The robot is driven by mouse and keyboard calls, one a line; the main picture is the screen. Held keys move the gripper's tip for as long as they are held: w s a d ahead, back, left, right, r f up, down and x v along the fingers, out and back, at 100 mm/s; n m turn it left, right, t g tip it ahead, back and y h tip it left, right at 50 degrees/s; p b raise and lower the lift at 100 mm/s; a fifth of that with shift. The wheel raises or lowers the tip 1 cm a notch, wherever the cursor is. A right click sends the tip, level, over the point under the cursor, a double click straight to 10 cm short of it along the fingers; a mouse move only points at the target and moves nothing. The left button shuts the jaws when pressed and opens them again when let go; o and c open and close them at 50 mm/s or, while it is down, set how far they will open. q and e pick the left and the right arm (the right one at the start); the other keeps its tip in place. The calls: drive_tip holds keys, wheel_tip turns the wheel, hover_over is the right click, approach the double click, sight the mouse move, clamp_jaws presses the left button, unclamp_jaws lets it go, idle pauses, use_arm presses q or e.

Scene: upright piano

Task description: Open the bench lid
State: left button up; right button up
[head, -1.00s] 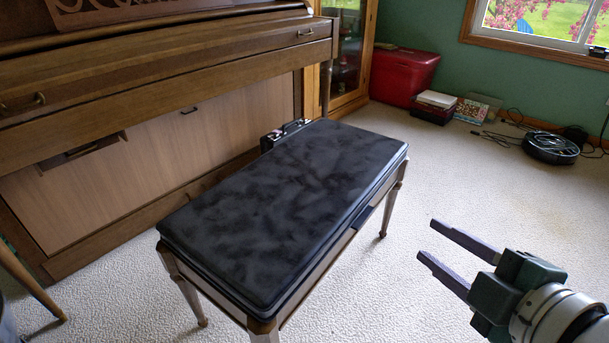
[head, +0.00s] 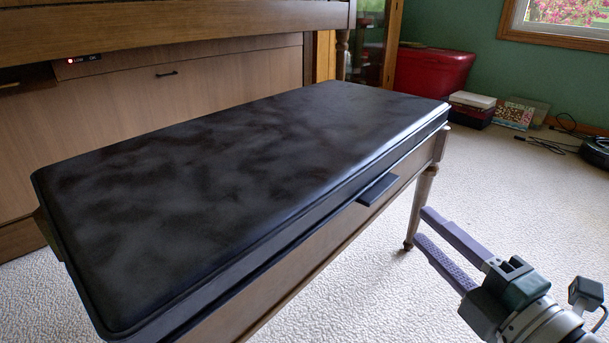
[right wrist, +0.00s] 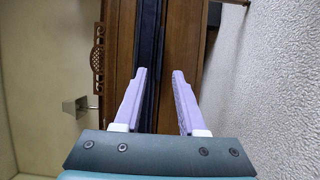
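The bench lid (head: 230,170) is a black padded top lying flat and closed on the wooden bench (head: 320,275). A small dark tab (head: 378,190) sticks out from the lid's long front edge. My right gripper (head: 422,226) is open and empty, in front of the bench, right of and lower than the tab in the head view. In the right wrist view, the gripper (right wrist: 160,72) shows its two fingers apart, pointing toward the lid's dark edge (right wrist: 149,45) and the brown bench side. No contact shows. My left gripper is not in view.
The wooden piano (head: 120,120) stands behind the bench. A bench leg (head: 420,210) stands close to my right fingers in the picture. A red box (head: 432,75) and several small items are at the back right.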

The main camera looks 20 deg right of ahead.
sight(385, 192)
drive_tip(key=w+b, duration=0.4)
drive_tip(key=w, duration=0.4)
drive_tip(key=shift+w+a, duration=0.1)
drive_tip(key=shift+w, duration=0.2)
clamp_jaws()
drive_tip(key=shift+r, duration=0.1)
idle(0.9)
